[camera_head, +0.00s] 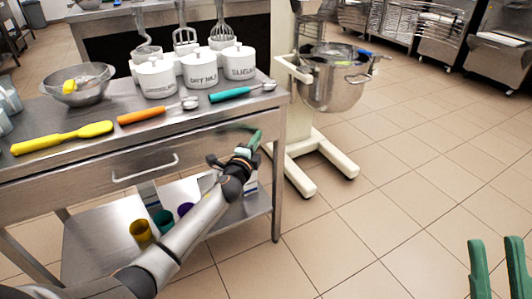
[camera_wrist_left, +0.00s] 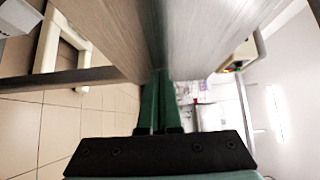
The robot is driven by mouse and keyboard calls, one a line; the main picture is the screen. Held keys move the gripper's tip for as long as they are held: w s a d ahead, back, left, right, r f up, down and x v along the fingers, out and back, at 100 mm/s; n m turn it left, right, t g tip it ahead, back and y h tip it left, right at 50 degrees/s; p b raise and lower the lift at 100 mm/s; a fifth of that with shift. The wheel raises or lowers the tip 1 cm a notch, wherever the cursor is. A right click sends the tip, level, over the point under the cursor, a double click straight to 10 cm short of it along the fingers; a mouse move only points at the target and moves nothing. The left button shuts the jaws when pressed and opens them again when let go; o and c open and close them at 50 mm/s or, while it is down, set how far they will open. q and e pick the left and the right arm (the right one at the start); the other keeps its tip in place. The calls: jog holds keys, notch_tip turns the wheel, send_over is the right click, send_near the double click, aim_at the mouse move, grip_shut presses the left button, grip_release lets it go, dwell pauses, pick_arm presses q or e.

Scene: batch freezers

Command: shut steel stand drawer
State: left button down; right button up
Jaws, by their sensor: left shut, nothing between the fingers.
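The steel stand (camera_head: 55,165) is at the left of the head view. Its drawer (camera_head: 90,189) has a wide front with a bar handle (camera_head: 145,169). The drawer front seems to sit a little forward of the stand, but I cannot tell how far. My left gripper (camera_head: 256,137) is at the right end of the drawer front, away from the handle. In the left wrist view its green fingers (camera_wrist_left: 160,75) are together and empty, close against a steel surface; contact is unclear. My right gripper (camera_head: 496,268) is open and empty at the lower right, over the floor.
The stand top holds white canisters (camera_head: 156,79), a steel bowl (camera_head: 77,84), a yellow spatula (camera_head: 62,138) and measuring spoons (camera_head: 158,111). Cups (camera_head: 141,232) stand on the lower shelf. A mixer with a steel bowl (camera_head: 335,83) stands right of it. The tiled floor at right is clear.

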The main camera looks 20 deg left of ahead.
pick_arm(q)
jog(key=shift+w+a+r, duration=0.15)
jog(key=shift+w+a, duration=0.45)
jog(key=shift+a, duration=0.3)
